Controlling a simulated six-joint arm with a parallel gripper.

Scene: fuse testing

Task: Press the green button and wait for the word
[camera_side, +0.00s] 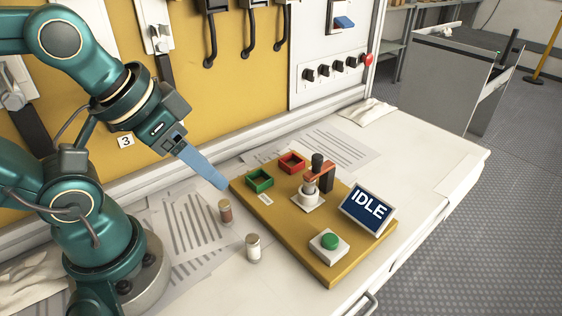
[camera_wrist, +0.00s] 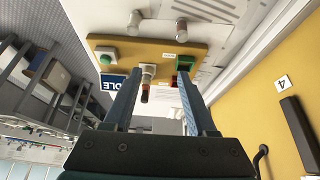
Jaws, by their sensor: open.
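The green button (camera_side: 330,241) sits on a white box at the near right of the yellow board (camera_side: 288,243). It also shows in the wrist view (camera_wrist: 106,58). The display (camera_side: 367,208) beside it reads IDLE; in the wrist view a finger partly hides it. My gripper (camera_side: 222,186) is in the air near the board's left corner, well away from the button. In the wrist view its two fingers (camera_wrist: 160,73) are apart with nothing held between them. A test fixture (camera_side: 311,188) with an orange lever and black knob stands mid-board; whether it contains a fuse is unclear.
A green tray (camera_side: 260,181) and a red tray (camera_side: 292,163) sit at the board's back. Papers lie around. The bench right of the board is clear.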

